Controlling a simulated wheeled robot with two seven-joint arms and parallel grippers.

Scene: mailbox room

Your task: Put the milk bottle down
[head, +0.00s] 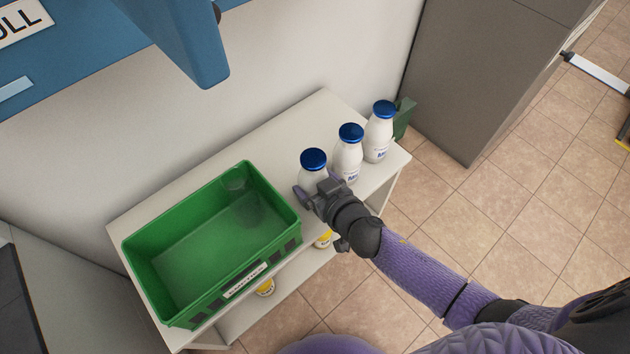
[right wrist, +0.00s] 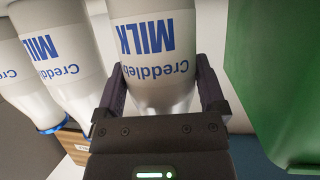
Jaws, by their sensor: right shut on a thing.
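The milk bottle (head: 312,162), white with a blue cap, stands upright over the white shelf unit's top, just right of the green crate. My right gripper (head: 318,190) is shut around its body from the front. In the right wrist view the held milk bottle (right wrist: 155,50) shows between both fingers, its lettering upside down. I cannot tell whether its base touches the shelf. Two similar milk bottles, a middle one (head: 347,155) and a far one (head: 379,135), stand in a row to its right. My left gripper is not in view.
Yellow-labelled items (head: 265,288) stand on the lower shelf. A blue panel (head: 175,40) juts out above. A grey cabinet (head: 478,75) stands at the right.

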